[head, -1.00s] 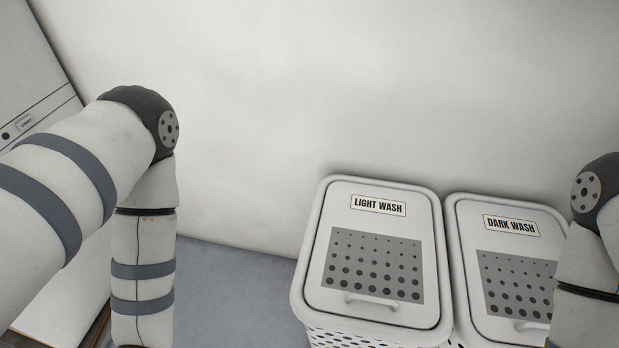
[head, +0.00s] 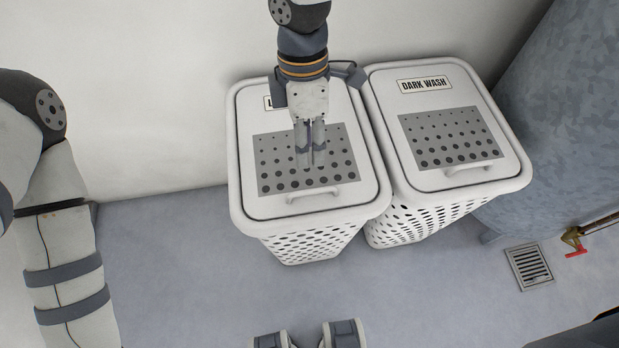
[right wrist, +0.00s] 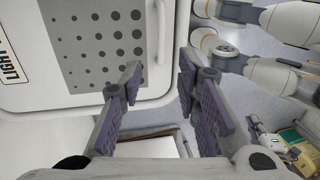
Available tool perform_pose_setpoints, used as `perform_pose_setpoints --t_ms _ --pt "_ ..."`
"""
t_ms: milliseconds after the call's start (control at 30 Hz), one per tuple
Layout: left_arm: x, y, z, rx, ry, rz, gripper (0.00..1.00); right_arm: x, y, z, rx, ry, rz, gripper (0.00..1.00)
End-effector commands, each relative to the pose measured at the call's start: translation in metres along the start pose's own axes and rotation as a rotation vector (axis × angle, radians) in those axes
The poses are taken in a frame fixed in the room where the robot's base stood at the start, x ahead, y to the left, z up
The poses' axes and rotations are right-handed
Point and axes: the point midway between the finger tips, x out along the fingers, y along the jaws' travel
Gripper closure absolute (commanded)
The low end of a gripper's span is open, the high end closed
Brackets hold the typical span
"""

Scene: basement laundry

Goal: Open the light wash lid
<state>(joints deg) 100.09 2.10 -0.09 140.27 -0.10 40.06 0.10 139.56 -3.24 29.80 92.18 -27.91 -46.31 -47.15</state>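The light wash hamper is a white perforated basket (head: 305,245) with a white lid (head: 352,165); the lid is shut. Its label is partly hidden by my right arm. A small white handle (head: 313,195) lies at the lid's front edge. In the right wrist view the lid (right wrist: 30,98) and handle (right wrist: 161,32) show beyond the fingers. My right gripper (head: 311,165) is over the lid's dotted panel, just behind the handle in the picture. In the right wrist view the gripper (right wrist: 160,82) has its fingers apart with nothing between them.
The dark wash hamper (head: 425,215) with its lid shut stands close on the right. A large blue-grey rounded body (head: 560,130) is farther right. A floor drain (head: 529,266) and a red-handled valve (head: 573,242) are at the lower right. The floor before the hampers is clear.

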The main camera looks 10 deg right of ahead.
Motion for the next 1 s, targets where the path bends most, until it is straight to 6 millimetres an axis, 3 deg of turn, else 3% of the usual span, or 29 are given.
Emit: perform_pose_setpoints --t_ms 200,400,767,900,1000 --pt "0.005 0.0 0.002 0.0 -0.012 -0.001 1.0 0.06 -0.003 0.001 0.003 -0.002 -0.009 0.7" --pt "0.007 0.0 0.003 0.0 -0.018 -0.001 1.0 0.097 -0.002 0.001 0.005 0.0 -0.006 0.7" --pt "0.008 0.0 0.003 0.0 -0.019 -0.001 1.0 0.106 -0.002 0.001 0.007 0.001 -0.003 0.7" --pt "0.008 0.0 0.003 0.0 -0.019 -0.001 1.0 0.106 -0.002 0.001 0.007 0.001 -0.003 1.0" --pt "0.008 0.0 0.003 0.0 -0.019 -0.001 1.0 0.106 -0.002 0.001 0.007 0.001 -0.003 1.0"
